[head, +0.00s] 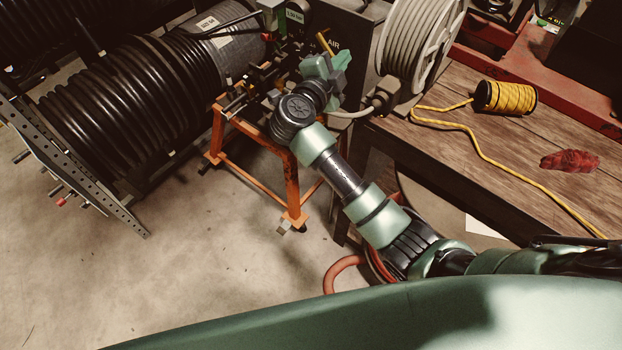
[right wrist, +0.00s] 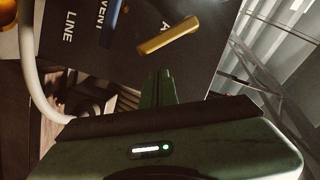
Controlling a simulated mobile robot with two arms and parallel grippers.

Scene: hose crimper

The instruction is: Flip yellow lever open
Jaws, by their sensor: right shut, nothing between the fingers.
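The yellow lever (head: 325,44) shows at the top of the head view, against a dark panel marked AIR. In the right wrist view the yellow lever (right wrist: 168,36) slants up to the right, just beyond the fingertips. My right gripper (head: 328,62) is close to the lever in the head view. In the right wrist view its fingers (right wrist: 158,80) are together and empty, pointing at the panel below the lever. A gap shows between fingertips and lever. My left gripper is not in view.
A blue lever (right wrist: 112,22) sits left of the yellow one. A pale hose (right wrist: 35,70) curves at the left. The orange stand (head: 296,185) and black hose reel (head: 130,105) lie left of my arm. A wooden bench (head: 455,165) with yellow rope (head: 505,97) is at right.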

